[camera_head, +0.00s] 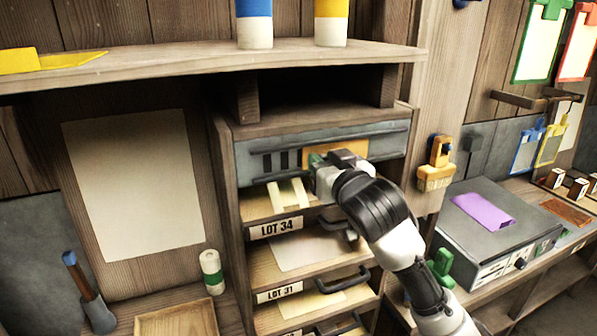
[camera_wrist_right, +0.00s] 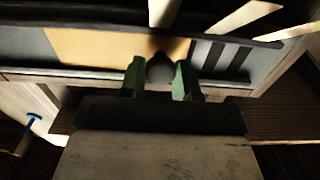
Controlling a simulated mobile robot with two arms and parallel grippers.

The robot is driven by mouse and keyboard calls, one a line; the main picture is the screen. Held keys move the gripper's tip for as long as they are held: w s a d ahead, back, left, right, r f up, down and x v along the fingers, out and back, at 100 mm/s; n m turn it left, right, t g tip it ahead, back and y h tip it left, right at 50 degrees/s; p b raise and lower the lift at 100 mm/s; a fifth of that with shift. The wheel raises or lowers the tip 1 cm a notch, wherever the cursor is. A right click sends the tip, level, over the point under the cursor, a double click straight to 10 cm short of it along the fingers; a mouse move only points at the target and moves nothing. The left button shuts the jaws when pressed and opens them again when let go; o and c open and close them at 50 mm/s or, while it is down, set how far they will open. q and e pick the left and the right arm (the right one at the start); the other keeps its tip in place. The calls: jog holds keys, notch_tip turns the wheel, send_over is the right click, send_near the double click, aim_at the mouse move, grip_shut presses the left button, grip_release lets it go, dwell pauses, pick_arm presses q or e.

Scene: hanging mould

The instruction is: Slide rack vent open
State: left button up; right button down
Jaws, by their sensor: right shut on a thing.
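The rack vent is a grey panel (camera_head: 391,144) across the top of a wooden drawer rack, with dark vertical slots at its left. An orange sliding plate (camera_head: 350,149) sits in the panel, right of the slots; it also shows in the right wrist view (camera_wrist_right: 90,46). My right gripper (camera_head: 314,166) is at the left part of this plate. In the right wrist view its green fingers (camera_wrist_right: 160,80) are shut on a dark round knob (camera_wrist_right: 160,67) on the plate. My left gripper is not in view.
Drawers labelled LOT 34 (camera_head: 276,228) and LOT 31 (camera_head: 279,292) lie below the vent. A shelf (camera_head: 200,66) with two cylinders runs above.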

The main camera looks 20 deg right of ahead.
jog(key=d, duration=0.6)
jog(key=shift+w, duration=0.15)
jog(key=c, duration=1.1)
grip_release()
jog(key=shift+d, duration=0.1)
jog(key=shift+c, duration=0.2)
jog(key=o, duration=0.3)
jog(key=shift+w+d, duration=0.1)
jog(key=shift+d, duration=0.1)
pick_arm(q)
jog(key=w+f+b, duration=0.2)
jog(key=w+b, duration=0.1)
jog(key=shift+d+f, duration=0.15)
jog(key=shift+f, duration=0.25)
pick_arm(e)
jog(key=s, duration=1)
jog(key=shift+s+d, duration=0.15)
jog(key=shift+s, duration=0.25)
jog(key=shift+f, duration=0.1)
